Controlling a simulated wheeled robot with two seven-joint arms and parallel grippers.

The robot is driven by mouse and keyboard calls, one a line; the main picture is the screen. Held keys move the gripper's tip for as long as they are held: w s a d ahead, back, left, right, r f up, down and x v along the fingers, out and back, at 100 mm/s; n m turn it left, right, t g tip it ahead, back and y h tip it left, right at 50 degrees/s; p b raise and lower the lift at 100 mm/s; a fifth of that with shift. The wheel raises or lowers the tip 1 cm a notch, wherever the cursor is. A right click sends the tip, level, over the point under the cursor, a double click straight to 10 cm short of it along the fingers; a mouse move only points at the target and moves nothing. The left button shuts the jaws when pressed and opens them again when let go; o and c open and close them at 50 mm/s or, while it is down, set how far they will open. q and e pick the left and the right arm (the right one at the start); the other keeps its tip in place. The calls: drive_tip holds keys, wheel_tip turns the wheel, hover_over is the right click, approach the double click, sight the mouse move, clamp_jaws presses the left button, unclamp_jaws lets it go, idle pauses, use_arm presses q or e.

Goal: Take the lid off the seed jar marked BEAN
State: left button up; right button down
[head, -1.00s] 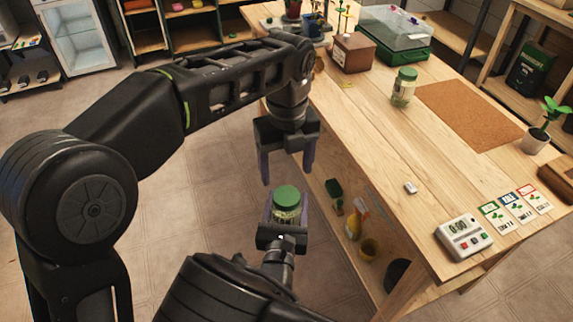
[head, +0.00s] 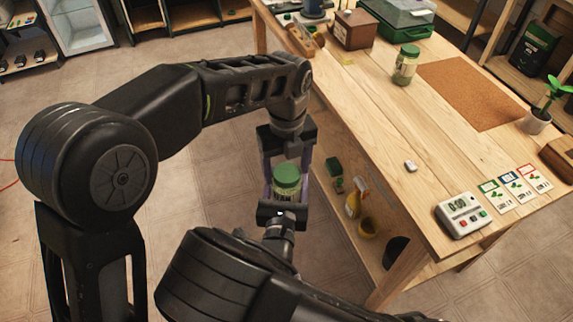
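A glass jar with a green lid (head: 286,175) is held in the air beside the table. The jar body (head: 284,194) carries a label too small to read surely. My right gripper (head: 284,203) is shut on the jar body from below and holds it roughly upright. My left gripper (head: 287,170) points down from above, its fingers apart on either side of the lid. A gap seems to show between the fingers and the lid, so it looks open. A second green-lidded jar (head: 405,66) stands on the table.
The wooden table (head: 365,130) is right of my grippers, with a cork mat (head: 470,95), a timer (head: 463,215), seed cards (head: 515,188) and a wooden box (head: 354,29). Floor around the jar is free.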

use_arm(q)
drive_tip(key=c, duration=1.4)
drive_tip(key=shift+o, duration=0.2)
drive_tip(key=n, duration=0.7)
drive_tip(key=shift+n, duration=0.4)
drive_tip(key=n, duration=0.7)
drive_tip(key=shift+n, duration=0.4)
drive_tip(key=n, duration=0.4)
drive_tip(key=shift+n, duration=0.4)
drive_tip(key=n, duration=0.5)
drive_tip(key=shift+r, duration=0.1)
drive_tip(key=n, duration=0.4)
drive_tip(key=shift+n, duration=0.4)
